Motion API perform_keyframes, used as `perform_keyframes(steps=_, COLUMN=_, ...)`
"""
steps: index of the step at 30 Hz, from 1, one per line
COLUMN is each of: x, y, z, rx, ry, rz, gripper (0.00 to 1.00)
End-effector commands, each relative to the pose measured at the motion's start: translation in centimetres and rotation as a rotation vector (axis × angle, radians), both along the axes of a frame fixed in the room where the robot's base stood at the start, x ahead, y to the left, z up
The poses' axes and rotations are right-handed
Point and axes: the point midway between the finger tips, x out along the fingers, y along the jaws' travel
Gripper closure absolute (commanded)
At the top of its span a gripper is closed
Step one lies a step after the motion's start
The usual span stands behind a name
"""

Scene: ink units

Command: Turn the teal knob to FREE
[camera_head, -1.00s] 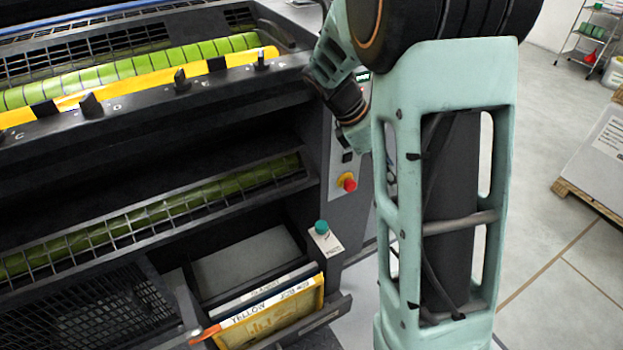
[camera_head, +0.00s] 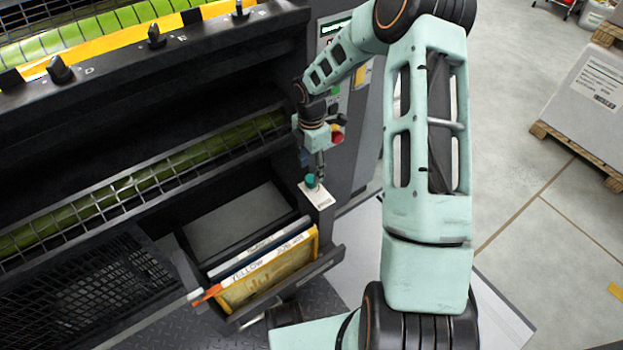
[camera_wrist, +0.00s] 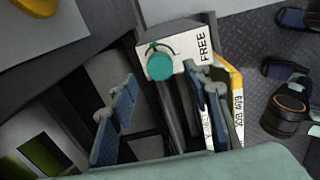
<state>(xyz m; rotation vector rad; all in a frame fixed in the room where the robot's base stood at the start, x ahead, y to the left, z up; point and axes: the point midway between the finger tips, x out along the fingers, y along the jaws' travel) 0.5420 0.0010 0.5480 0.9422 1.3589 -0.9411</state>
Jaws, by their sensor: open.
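The teal knob (camera_head: 311,181) sits on a pale plate (camera_head: 318,195) at the top corner of the post beside the open drawer. In the wrist view the knob (camera_wrist: 161,66) is a round teal disc with a curved dark mark beside it. The word FREE (camera_wrist: 204,46) is printed on the plate to its right. My gripper (camera_head: 316,166) hangs from above, close to the knob. In the wrist view its two blue fingers (camera_wrist: 160,112) are spread wide, with nothing between them. The knob shows beyond the fingertips; I cannot tell the exact gap.
An open drawer holds a yellow-edged frame (camera_head: 268,283) labelled YELLOW, just left of the knob post. A red button (camera_head: 338,134) is on the machine's side panel near my wrist. A pallet with a box (camera_head: 585,110) stands at the right, with open floor between.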

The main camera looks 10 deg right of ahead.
Motion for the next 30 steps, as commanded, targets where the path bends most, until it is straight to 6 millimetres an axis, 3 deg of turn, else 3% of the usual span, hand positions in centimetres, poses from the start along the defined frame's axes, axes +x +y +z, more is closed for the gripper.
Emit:
perform_keyframes(steps=1, x=-0.1, y=0.0, z=-1.3, rx=0.0, ry=0.002, rz=0.001, gripper=0.55)
perform_keyframes(steps=7, x=0.0, y=0.0, z=-3.7, rx=-0.001, ry=0.001, rz=0.0, gripper=0.55)
perform_keyframes(steps=19, x=0.0, y=0.0, z=-4.4, rx=-0.001, ry=-0.001, rz=0.0, gripper=0.55)
perform_keyframes(steps=30, x=0.0, y=0.0, z=-4.3, rx=-0.001, ry=0.0, rz=0.0, gripper=0.95)
